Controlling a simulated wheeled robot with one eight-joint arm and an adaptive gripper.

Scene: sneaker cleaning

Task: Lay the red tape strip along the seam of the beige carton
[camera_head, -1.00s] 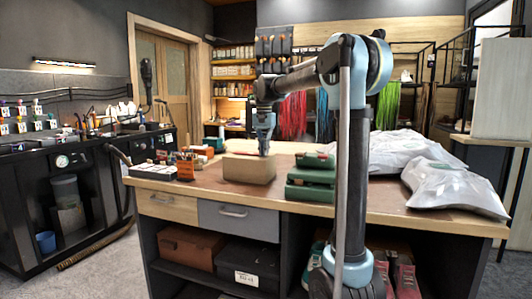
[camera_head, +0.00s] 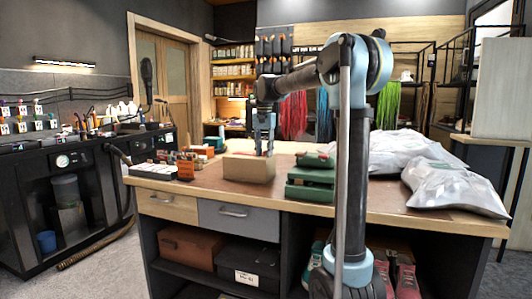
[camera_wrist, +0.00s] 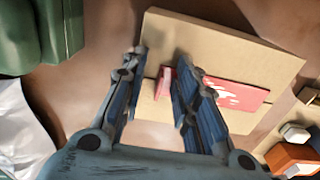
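The beige carton (camera_head: 247,168) sits on the workbench, and its top fills much of the wrist view (camera_wrist: 225,48). The red tape strip (camera_wrist: 236,96), with white marks, lies across the carton top in the wrist view. A short red end (camera_wrist: 163,82) shows between my gripper's fingers, and the right finger hides part of the strip. My gripper (camera_head: 264,152) is over the carton, fingers pointing down. In the wrist view my gripper (camera_wrist: 160,62) is open, with its fingers apart on either side of the red end.
Green cases (camera_head: 311,180) stand right of the carton, with grey-white bags (camera_head: 455,188) farther right. An orange box (camera_head: 185,170) and a tray of small items (camera_head: 152,171) are to the left. Bare bench top (camera_head: 215,176) shows left of the carton.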

